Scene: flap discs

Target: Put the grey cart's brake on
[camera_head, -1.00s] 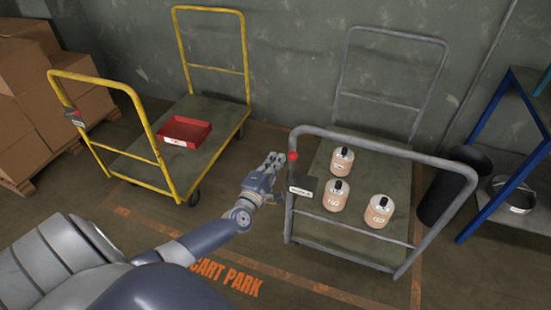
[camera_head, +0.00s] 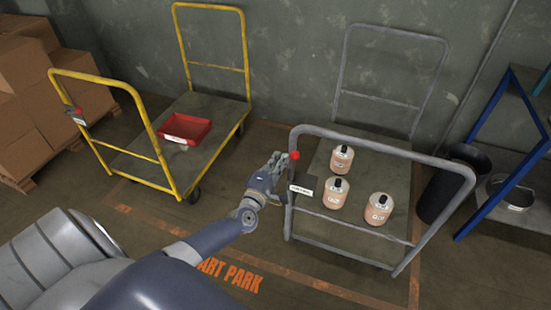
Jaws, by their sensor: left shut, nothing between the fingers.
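The grey cart (camera_head: 330,227) stands at the right, with a tall grey push frame at its near end and another at the back. A red knob (camera_head: 295,155) sits on the near frame's left post, above a small labelled plate (camera_head: 303,188). Several tan canisters (camera_head: 378,208) with black tops stand on the cart's deck. My left gripper (camera_head: 277,160) is shut and empty, just left of the red knob. I cannot tell whether it touches the knob. My right gripper is out of view.
A yellow cart (camera_head: 160,140) with a red tray (camera_head: 184,129) stands at the left. Cardboard boxes (camera_head: 40,110) are stacked beyond it. A black bin (camera_head: 440,190) and a blue shelf (camera_head: 500,190) stand right of the grey cart. Orange lettering (camera_head: 228,274) marks the floor.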

